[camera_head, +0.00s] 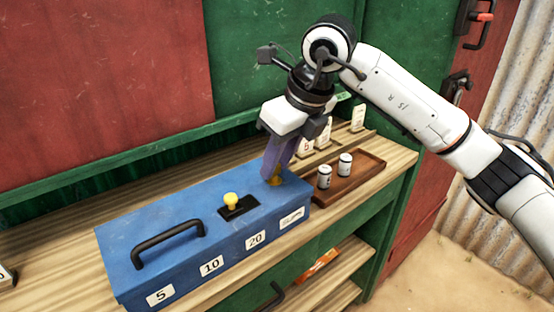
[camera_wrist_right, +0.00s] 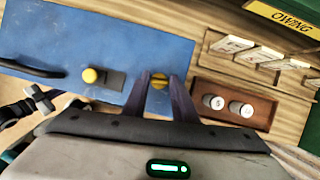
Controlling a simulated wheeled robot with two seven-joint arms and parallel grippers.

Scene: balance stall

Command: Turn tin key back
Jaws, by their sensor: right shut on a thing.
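A blue tin (camera_head: 200,232) with a black handle (camera_head: 167,243) on its lid stands on the wooden counter; its front has labels 5, 10 and 20. A yellow knob (camera_head: 231,200) sits on a black plate on the lid. The yellow key (camera_head: 275,181) is at the tin's right end, mostly hidden by my fingers in the head view. My right gripper (camera_head: 277,172) points down and is shut on the key. In the right wrist view the key's round top (camera_wrist_right: 159,81) shows between the two fingertips (camera_wrist_right: 160,82).
A wooden tray (camera_head: 366,172) with two small white cylinders (camera_head: 345,164) stands close right of the tin. An orange item (camera_head: 318,264) lies on the shelf below.

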